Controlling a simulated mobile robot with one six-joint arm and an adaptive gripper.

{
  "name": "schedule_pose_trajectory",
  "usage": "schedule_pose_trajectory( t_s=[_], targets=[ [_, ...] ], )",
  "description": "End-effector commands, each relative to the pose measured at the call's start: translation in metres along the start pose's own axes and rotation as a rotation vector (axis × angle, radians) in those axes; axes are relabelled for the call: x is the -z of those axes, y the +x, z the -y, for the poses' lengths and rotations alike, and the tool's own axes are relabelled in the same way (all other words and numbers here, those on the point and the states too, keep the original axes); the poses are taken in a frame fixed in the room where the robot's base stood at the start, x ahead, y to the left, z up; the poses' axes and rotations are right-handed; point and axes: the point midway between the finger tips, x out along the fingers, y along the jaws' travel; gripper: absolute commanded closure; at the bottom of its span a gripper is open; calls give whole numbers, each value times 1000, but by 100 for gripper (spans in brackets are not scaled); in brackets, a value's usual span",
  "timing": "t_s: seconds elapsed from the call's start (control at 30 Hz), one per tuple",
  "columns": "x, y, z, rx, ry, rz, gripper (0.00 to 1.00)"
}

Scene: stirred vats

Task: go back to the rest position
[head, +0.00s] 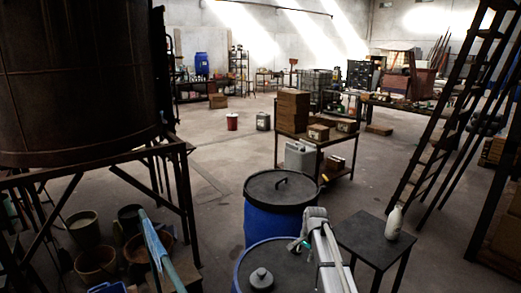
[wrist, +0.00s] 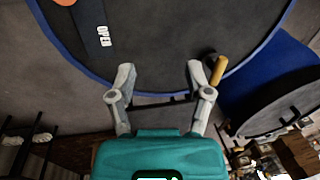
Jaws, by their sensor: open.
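My gripper (wrist: 161,67) is open in the wrist view, with its two grey fingers spread and nothing between them. It hangs over the edge of a round dark lid (wrist: 200,30) with a blue rim. A black strip marked OPEN (wrist: 103,33) and a tan handle (wrist: 219,70) show at this lid. In the head view, my arm reaches over the front blue vat (head: 240,284), whose dark lid has a round knob (head: 262,278). My fingers are not clear in that view.
A second blue vat (head: 270,222) with a handled dark lid stands just behind. A small dark table (head: 375,240) with a white bottle (head: 395,222) is at right. A large tank (head: 80,80) on a frame stands left, with buckets (head: 83,228) below. A ladder (head: 440,130) leans at right.

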Motion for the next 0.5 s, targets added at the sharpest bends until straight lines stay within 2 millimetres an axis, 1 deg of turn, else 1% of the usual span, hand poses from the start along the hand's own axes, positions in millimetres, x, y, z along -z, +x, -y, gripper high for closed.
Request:
schedule_pose_trajectory(
  t_s=[0.03, 0.17, 0.37, 0.47, 0.5],
  targets=[
    [-7, 1, -8, -4, -20, 0, 35],
    [-20, 2, -24, -18, -84, 2, 35],
    [-48, 3, -58, -45, -221, 10, 35],
    [-69, 4, -84, -65, -319, 17, 35],
    [-79, 4, -96, -75, -365, 21, 35]
  ],
)
